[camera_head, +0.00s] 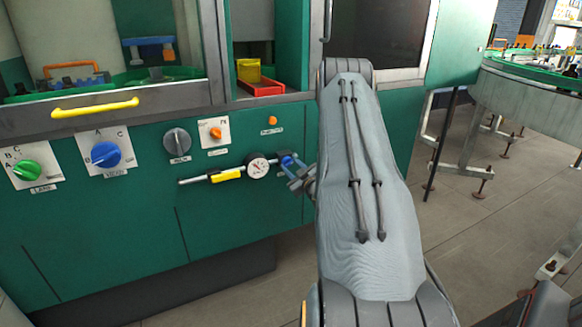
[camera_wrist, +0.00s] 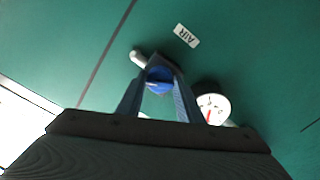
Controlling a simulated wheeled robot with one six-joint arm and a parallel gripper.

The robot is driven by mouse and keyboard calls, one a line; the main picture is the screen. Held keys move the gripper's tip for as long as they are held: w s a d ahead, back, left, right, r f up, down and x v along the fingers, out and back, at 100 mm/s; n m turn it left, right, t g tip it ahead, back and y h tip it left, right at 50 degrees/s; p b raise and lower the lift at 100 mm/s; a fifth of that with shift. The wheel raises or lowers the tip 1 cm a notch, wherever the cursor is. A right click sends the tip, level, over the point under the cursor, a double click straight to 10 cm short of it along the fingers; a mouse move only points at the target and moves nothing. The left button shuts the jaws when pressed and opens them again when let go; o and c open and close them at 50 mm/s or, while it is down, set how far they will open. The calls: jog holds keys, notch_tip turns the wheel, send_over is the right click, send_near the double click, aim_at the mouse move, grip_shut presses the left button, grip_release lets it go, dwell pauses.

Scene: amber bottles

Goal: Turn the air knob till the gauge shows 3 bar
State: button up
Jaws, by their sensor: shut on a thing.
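The air knob is blue and sits on the air line on the green machine front. In the head view the blue air knob (camera_head: 287,161) is partly hidden by my gripper (camera_head: 299,178). In the wrist view the air knob (camera_wrist: 159,79) lies between the two fingers of my gripper (camera_wrist: 160,84), which is shut on it. The round white gauge (camera_head: 257,167) is just left of the knob in the head view. The gauge (camera_wrist: 213,108) shows right of my fingers in the wrist view, with a red needle; its reading is too small to tell.
A white AIR label (camera_wrist: 186,35) is on the panel near the knob. A yellow piece (camera_head: 226,175) is on the pipe left of the gauge. A grey knob (camera_head: 177,144), a blue selector (camera_head: 106,154) and a green selector (camera_head: 27,170) sit further left. A conveyor (camera_head: 530,95) stands at right.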

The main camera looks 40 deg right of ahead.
jog(key=m, duration=0.4)
jog(key=shift+m, duration=1.7)
jog(key=shift+a, duration=0.1)
jog(key=shift+f, duration=0.1)
jog(key=o, duration=1)
jog(key=shift+o, duration=0.2)
jog(key=v, duration=0.7)
jog(key=shift+s, duration=0.35)
